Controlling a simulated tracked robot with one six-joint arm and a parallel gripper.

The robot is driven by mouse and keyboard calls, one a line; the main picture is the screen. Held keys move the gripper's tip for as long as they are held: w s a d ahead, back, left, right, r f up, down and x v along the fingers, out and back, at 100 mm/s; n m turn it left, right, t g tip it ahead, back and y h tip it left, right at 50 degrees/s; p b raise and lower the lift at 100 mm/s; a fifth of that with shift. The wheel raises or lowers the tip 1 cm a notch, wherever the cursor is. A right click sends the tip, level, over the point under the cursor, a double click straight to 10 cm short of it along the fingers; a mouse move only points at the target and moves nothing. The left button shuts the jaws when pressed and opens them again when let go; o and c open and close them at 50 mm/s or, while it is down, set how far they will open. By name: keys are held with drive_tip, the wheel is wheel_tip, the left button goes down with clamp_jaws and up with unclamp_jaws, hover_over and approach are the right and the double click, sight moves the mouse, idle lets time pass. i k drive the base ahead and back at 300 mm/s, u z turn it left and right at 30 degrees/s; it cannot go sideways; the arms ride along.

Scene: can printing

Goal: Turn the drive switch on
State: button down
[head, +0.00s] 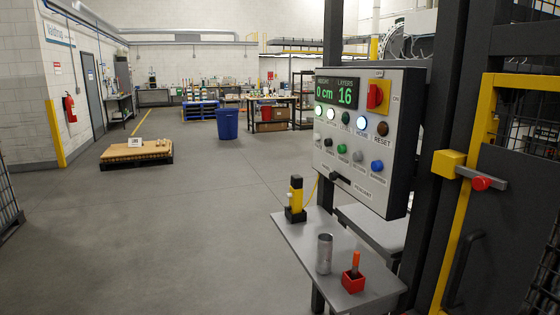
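A grey control panel (368,135) is mounted on a dark post at right of centre. A small black selector (335,177) is at the panel's lower left, above "PENDANT" lettering. Green, grey and blue push buttons are below the lamps. My gripper is not in view.
A shelf (300,240) below the panel holds a metal can (324,254), a red holder with an orange marker (354,275), and a yellow-black device (296,199). A yellow-framed gate (455,200) stands at right. The floor (170,240) at left is open; a low pallet (137,151) lies beyond.

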sight(376, 94)
drive_tip(key=u, duration=0.1)
drive_tip(key=i, duration=0.45)
drive_tip(key=u, duration=0.8)
drive_tip(key=i, duration=1.2)
drive_tip(key=u, duration=0.45)
